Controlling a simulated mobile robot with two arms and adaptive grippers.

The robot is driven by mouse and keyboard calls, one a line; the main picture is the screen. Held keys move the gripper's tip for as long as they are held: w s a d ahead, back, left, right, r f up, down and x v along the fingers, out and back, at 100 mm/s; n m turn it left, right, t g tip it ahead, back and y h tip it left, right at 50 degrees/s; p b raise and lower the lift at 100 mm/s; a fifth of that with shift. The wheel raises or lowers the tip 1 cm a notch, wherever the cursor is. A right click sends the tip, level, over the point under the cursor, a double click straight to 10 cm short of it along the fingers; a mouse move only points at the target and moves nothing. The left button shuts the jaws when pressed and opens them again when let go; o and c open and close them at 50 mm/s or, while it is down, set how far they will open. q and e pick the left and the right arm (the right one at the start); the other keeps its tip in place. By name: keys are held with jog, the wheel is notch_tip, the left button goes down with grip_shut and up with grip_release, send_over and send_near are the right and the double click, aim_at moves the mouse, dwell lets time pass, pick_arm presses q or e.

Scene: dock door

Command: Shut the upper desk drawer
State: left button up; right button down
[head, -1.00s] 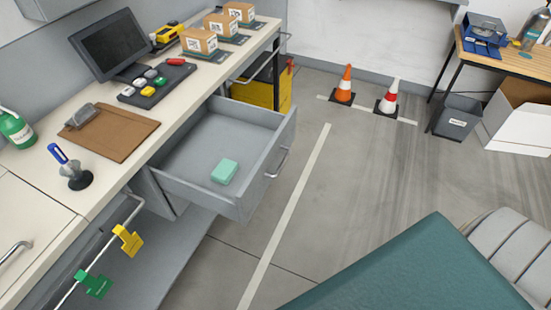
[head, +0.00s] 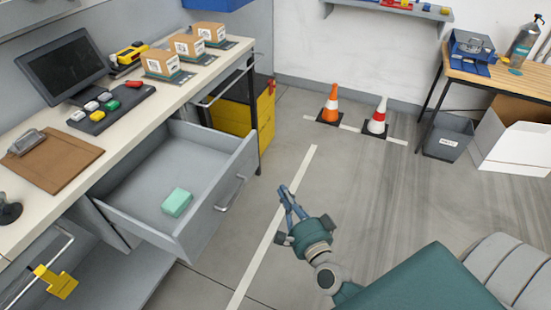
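The upper desk drawer (head: 206,217) is grey and pulled far out from under the white desktop. Its bar handle (head: 231,193) is on the front panel, facing right. A mint-green block (head: 177,202) lies on the drawer floor. My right gripper (head: 287,205) is in the head view, to the right of the drawer front and apart from the handle. Nothing shows in its fingers. The fingers look close together, and I cannot tell whether they are open or shut. My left gripper is not in view.
The desk (head: 108,131) holds a monitor (head: 65,67), a clipboard (head: 48,160) and small boxes (head: 186,45). A yellow cabinet (head: 265,117) stands beyond the drawer. Two cones (head: 330,104) stand farther back. The floor (head: 345,185) right of the drawer is clear.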

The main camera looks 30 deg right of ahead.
jog(key=r, duration=0.2)
jog(key=p, duration=0.1)
send_near(256, 150)
jog(key=w+d, duration=0.2)
jog(key=d, duration=0.1)
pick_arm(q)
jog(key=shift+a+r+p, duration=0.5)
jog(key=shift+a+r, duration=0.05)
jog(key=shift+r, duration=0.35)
pick_arm(e)
jog(key=shift+w+a+f+m, duration=0.2)
jog(key=shift+w+a, duration=0.35)
jog(key=shift+w, duration=0.25)
jog(key=shift+w+a+f+m, duration=0.15)
jog(key=shift+w+a+m, duration=0.05)
jog(key=shift+w+a, duration=0.5)
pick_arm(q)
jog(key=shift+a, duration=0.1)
pick_arm(e)
jog(key=shift+w, duration=0.15)
